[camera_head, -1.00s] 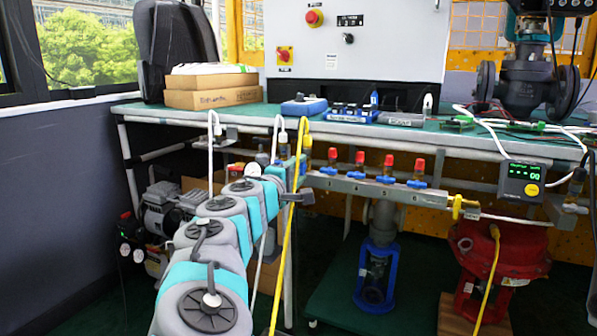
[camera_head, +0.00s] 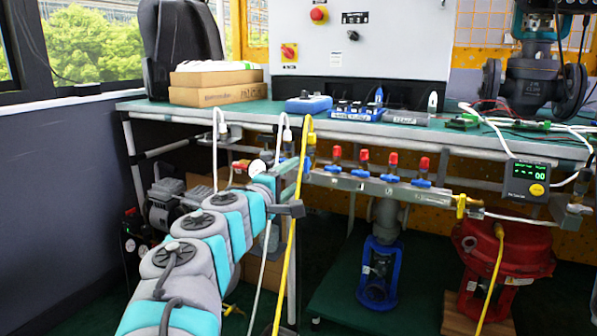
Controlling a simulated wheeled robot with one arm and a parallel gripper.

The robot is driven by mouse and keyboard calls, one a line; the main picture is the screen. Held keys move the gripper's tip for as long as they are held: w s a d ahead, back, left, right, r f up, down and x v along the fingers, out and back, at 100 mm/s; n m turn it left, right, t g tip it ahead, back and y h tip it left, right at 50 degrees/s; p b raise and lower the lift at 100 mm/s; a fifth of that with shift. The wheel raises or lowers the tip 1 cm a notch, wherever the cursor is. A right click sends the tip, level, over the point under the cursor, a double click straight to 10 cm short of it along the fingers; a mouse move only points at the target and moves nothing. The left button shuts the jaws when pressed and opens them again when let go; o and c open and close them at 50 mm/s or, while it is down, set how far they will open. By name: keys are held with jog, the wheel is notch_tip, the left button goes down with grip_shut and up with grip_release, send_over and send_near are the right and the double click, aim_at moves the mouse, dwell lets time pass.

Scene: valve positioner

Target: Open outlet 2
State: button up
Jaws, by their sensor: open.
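The manifold (camera_head: 375,186) is a grey bar under the bench's front edge. It carries a row of several outlets with red caps (camera_head: 393,162) and blue handles (camera_head: 390,178). The handles look lengthwise along the bar. Outlet numbers cannot be read, so I cannot tell by label which is outlet 2. My gripper (camera_head: 294,195) is at the manifold's left end, left of the leftmost blue handle (camera_head: 333,168), and apart from it. It is open with nothing seen between the jaws. The jaws are small in view and partly hidden by my arm and a yellow hose.
A yellow hose (camera_head: 287,245) and a white hose (camera_head: 262,270) hang beside my gripper. A yellow valve (camera_head: 461,205) and a digital display (camera_head: 526,180) are at the right. The bench (camera_head: 260,113) overhangs the manifold. A blue valve (camera_head: 379,265) and a red actuator (camera_head: 505,252) stand below.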

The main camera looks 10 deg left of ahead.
jog(key=shift+v, duration=0.95)
